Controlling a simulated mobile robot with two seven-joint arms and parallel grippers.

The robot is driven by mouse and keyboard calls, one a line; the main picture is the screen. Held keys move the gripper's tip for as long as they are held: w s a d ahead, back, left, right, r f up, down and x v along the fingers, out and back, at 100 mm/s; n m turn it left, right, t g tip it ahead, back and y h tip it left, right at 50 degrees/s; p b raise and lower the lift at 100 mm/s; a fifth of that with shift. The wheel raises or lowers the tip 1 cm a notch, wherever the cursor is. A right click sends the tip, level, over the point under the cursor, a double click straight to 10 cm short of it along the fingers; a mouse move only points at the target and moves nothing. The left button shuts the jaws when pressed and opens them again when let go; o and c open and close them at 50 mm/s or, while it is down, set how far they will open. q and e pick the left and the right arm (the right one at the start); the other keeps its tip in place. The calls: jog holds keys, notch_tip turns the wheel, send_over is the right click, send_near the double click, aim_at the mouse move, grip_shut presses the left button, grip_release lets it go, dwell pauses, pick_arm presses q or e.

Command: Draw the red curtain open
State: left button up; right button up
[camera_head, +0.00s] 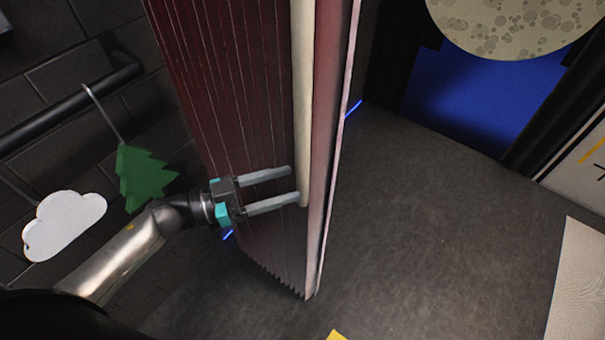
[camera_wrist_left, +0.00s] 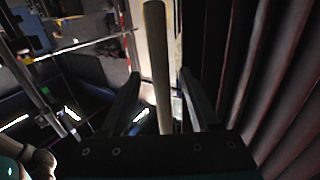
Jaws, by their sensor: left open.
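The red curtain (camera_head: 235,90) hangs in folds in the middle of the head view; its folds also fill the right of the left wrist view (camera_wrist_left: 270,80). A pale upright pole (camera_head: 303,90) runs along its leading edge and ends near my fingertips. My left gripper (camera_head: 294,183) is open, in front of the curtain, its tips at the pole's lower end. In the left wrist view the pole (camera_wrist_left: 159,65) shows between the two open fingers (camera_wrist_left: 159,76), with gaps on both sides. My right gripper is not in view.
A green tree shape (camera_head: 145,178) and a white cloud shape (camera_head: 65,224) are at the left, by a dark rail (camera_head: 70,108). A pale speckled disc (camera_head: 515,22) is at the upper right, above a blue panel (camera_head: 475,100).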

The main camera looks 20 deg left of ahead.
aim_at(302, 180)
pick_arm(q)
jog(key=shift+x, duration=2.2)
jog(key=shift+a, duration=0.1)
grip_shut()
